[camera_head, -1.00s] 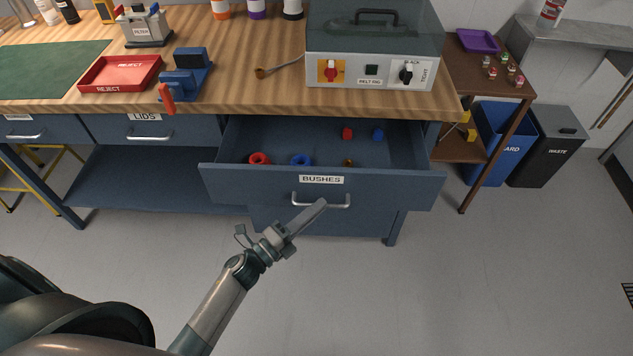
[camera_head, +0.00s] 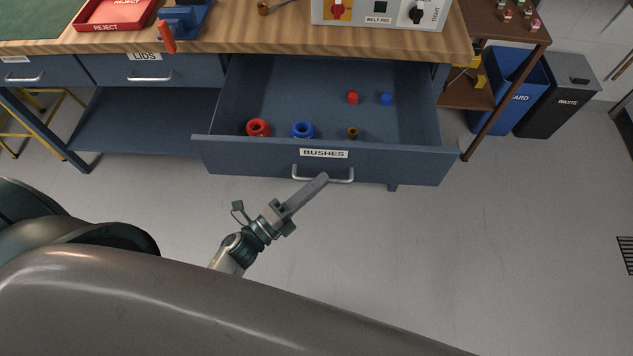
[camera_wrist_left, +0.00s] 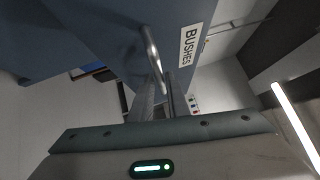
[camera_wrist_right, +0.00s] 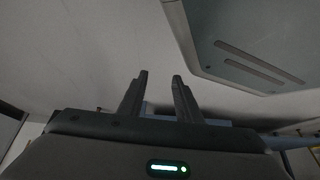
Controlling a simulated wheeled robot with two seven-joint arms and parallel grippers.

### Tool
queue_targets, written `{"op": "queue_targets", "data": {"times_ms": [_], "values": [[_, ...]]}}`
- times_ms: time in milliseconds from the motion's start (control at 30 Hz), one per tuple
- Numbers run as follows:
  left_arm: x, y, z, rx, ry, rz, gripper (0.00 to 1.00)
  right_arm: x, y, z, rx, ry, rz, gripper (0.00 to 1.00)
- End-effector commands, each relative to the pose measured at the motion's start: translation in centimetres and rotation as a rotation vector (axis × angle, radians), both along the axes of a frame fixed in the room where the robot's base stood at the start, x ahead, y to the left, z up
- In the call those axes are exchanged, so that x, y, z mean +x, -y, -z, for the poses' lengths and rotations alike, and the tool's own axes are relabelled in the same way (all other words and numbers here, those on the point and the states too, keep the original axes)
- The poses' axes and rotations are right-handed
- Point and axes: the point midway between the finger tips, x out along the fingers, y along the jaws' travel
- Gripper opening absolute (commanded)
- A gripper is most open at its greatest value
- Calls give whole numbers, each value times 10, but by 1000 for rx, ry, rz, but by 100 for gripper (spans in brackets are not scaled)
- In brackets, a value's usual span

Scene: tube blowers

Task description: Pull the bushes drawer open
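The bushes drawer (camera_head: 400,164) is a dark blue drawer under the workbench, with a "BUSHES" label (camera_head: 324,154) on its front. It stands well out from the bench, and its inside is visible from above. Its silver bar handle (camera_head: 340,179) sits below the label. My left gripper (camera_head: 322,179) is at the handle; in the left wrist view its fingers (camera_wrist_left: 160,78) close around the handle bar (camera_wrist_left: 154,50). My right gripper (camera_wrist_right: 159,77) shows only in its wrist view, with its fingers apart and nothing between them.
The closed lids drawer (camera_head: 150,72) is to the left. Bins (camera_head: 556,98) stand right. The floor ahead is clear.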

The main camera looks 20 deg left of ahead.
Motion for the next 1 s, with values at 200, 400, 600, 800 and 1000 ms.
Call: {"op": "queue_targets", "data": {"times_ms": [200, 400, 600, 800, 1000], "values": [[0, 0, 0, 0, 0, 0, 28, 0, 0, 0, 0, 0, 0, 31], [-1, -1, 0, 0, 0, 0, 28, 0, 0, 1, 0, 0, 0, 31], [-12, -7, 4, 0, -2, -1, 28, 6, -2, 1, 5, 17, 0, 31], [-37, -20, 9, 1, -3, 0, 28, 30, -12, -8, 25, 80, -2, 31], [-71, -40, 14, 1, -3, 0, 28, 54, -26, -21, 49, 138, 1, 31]]}}
